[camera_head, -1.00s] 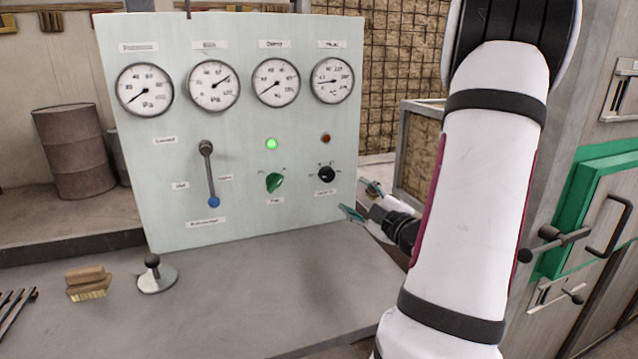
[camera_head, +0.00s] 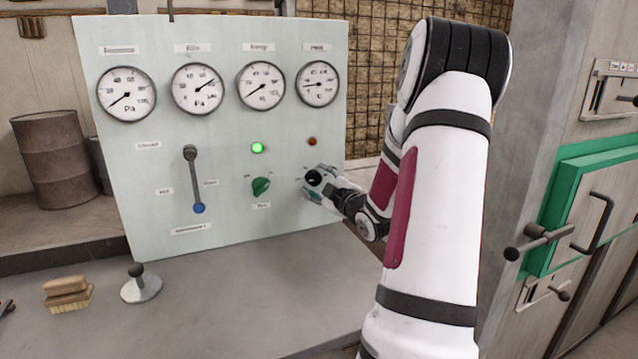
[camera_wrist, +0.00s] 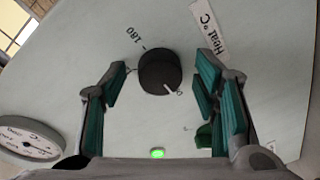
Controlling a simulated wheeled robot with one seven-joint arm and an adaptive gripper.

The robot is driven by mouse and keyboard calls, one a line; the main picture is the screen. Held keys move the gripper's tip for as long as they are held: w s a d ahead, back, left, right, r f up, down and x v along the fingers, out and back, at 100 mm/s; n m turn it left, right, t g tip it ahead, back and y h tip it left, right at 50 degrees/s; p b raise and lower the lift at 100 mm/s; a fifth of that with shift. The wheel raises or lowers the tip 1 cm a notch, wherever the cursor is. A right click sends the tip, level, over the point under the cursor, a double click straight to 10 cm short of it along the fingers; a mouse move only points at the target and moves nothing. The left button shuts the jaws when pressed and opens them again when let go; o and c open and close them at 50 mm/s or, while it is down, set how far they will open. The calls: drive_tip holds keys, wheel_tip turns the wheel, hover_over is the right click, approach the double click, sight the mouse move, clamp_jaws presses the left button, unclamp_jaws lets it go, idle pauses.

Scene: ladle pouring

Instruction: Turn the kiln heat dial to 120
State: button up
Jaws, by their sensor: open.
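The kiln heat dial (camera_wrist: 160,74) is a round black knob with a white pointer line on the panel. The label "Heat °C" (camera_wrist: 209,28) and a "180" mark show beside it in the wrist view. In the head view the dial (camera_head: 313,178) shows between my fingers at the panel's lower right. My gripper (camera_wrist: 160,85) is open, with one green-padded finger on each side of the dial. A gap shows between each finger and the knob in the wrist view. My gripper (camera_head: 316,184) is close to the panel in the head view.
The pale panel (camera_head: 235,218) also carries several gauges, a green knob (camera_head: 261,187), a lit green lamp (camera_head: 257,147), a dark red lamp (camera_head: 311,141) and a blue-tipped lever (camera_head: 194,180). A brush (camera_head: 68,293) and a round-based knob (camera_head: 141,286) stand on the bench. A green-framed door (camera_head: 590,205) is at right.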

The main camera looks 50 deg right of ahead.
drive_tip(key=shift+c, duration=0.5)
drive_tip(key=c, duration=1.1)
drive_tip(key=shift+o, duration=0.2)
